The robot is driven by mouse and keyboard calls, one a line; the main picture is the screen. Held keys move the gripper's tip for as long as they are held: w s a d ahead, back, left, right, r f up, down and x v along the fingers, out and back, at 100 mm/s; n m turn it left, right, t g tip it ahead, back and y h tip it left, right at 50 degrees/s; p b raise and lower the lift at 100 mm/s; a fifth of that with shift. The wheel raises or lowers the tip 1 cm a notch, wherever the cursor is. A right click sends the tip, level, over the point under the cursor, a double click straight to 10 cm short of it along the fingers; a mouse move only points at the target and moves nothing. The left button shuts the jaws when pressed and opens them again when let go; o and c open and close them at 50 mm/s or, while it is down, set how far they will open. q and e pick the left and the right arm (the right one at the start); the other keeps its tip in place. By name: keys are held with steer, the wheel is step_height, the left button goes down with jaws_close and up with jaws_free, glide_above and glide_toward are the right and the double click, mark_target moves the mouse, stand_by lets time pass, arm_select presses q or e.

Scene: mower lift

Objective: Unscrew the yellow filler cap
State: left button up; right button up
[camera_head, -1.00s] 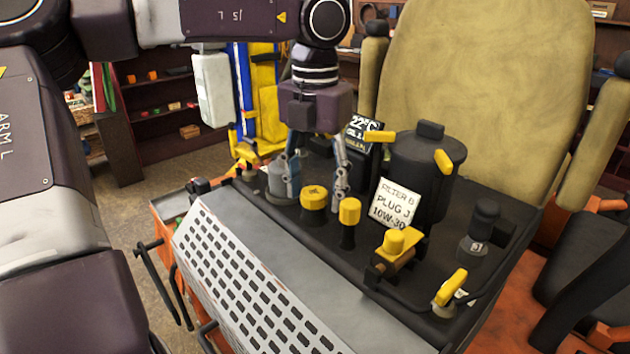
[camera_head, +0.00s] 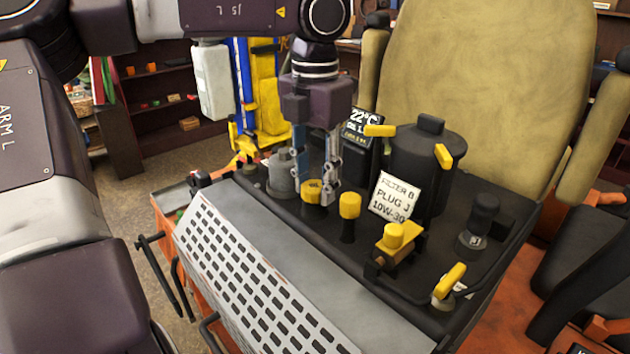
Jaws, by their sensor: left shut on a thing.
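The yellow filler cap (camera_head: 311,196) is a low, round cap with a dark mark on its top, on the black deck (camera_head: 299,210) of the machine. My left gripper (camera_head: 316,187) points straight down over it. Its fingers are shut on the cap, one at the left behind it and one at its right side. The fingers hide part of the cap's top and right side. The cap appears upright and low on the deck; whether its thread is free cannot be seen. My right gripper is not in view.
A yellow-topped plug (camera_head: 350,206) stands close at the right. A grey fitting (camera_head: 282,173) stands close at the left. Behind are a black canister (camera_head: 425,165) with yellow clips and a display (camera_head: 359,138). A white label (camera_head: 395,196), a brass valve (camera_head: 396,243) and the seat (camera_head: 480,80) are further right.

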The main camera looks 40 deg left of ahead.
arm_select(q)
steer(key=o, duration=0.6)
steer(key=c, duration=0.6)
steer(key=shift+f+n+b, duration=0.2)
steer(key=shift+n+b, duration=0.5)
steer(key=shift+n, duration=0.1)
steer(key=shift+n+b, duration=0.4)
steer(key=shift+n, duration=0.4)
steer(key=shift+r+n+b, duration=0.1)
steer(key=shift+n+b, duration=0.3)
steer(key=shift+n, duration=0.8)
steer(key=shift+r+n, duration=0.1)
steer(key=shift+n, duration=0.2)
